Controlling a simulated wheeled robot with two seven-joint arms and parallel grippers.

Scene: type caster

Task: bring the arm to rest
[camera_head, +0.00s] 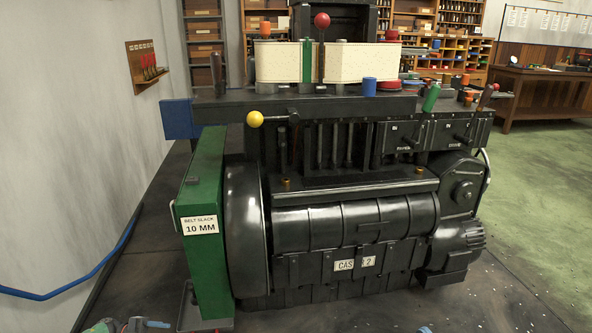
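The black type caster (350,215) stands in the middle, with a plate (355,264) reading "CAS" and "2", partly hidden. A green belt guard (207,255) on its left carries a label (200,226) reading "BELT SLACK 10 MM". Small grey and green parts, probably of my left arm (135,325), show at the bottom left edge. Its fingers cannot be made out clearly. A tiny piece (425,329) shows at the bottom edge right of centre, too small to identify. No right gripper can be made out.
A yellow-knobbed lever (255,119) sticks out at the caster's upper left, and a red-knobbed lever (322,20) rises at the top. A blue hose (80,283) runs along the left wall. Open green floor (540,200) lies to the right, before a wooden desk (540,92).

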